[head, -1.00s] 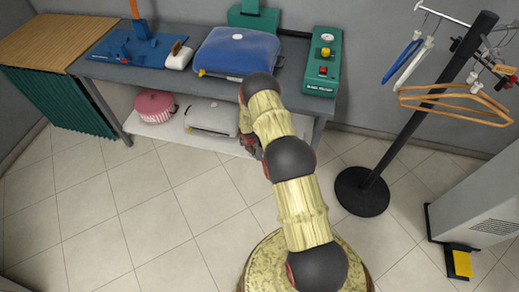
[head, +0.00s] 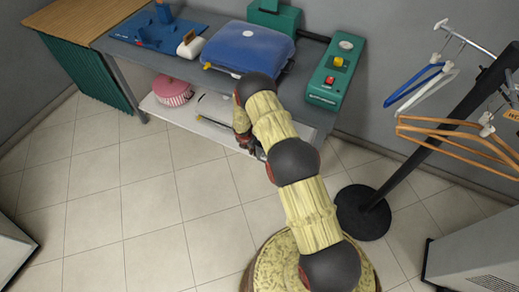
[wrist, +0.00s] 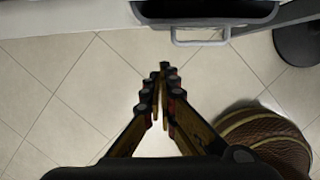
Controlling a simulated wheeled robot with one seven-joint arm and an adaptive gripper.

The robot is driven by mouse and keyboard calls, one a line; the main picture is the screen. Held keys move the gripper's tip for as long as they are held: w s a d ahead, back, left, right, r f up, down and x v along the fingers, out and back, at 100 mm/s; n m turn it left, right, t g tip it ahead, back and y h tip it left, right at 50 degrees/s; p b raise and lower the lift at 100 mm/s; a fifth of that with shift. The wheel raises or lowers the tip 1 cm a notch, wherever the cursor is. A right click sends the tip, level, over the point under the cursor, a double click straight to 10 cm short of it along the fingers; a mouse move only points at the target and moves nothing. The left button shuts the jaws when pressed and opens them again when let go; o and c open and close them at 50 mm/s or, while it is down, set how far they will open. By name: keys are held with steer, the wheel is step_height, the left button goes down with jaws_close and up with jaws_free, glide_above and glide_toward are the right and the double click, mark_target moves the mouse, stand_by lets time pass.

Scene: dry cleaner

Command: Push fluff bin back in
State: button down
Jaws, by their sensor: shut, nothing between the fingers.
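In the wrist view, a dark, shallow bin-like tray (wrist: 205,12) with a pale loop handle (wrist: 200,42) is at the top edge, sticking out over the tiled floor. It looks like the fluff bin, but its back part is out of view. My gripper (wrist: 163,68) is shut and empty, pointing toward the tray with a visible gap below the handle. In the head view my gripper (head: 247,145) is low, by the front edge of the bench's lower shelf. My own arm hides much of that area, and I cannot make out the tray there.
A grey bench holds a blue press (head: 248,48) and a green box (head: 337,75). A pink round box (head: 172,90) is on the white lower shelf (head: 158,108). A black stand base (head: 362,212) is at right, with hangers above. The tiled floor at left is mostly clear.

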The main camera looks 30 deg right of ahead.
steer(key=w+d+f+b, duration=0.3)
steer(key=d+f+b, duration=0.1)
steer(key=f, duration=0.5)
steer(key=shift+w+d+f+b, duration=0.25)
steer(key=shift+w+d+b, duration=0.15)
steer(key=shift+d, duration=0.2)
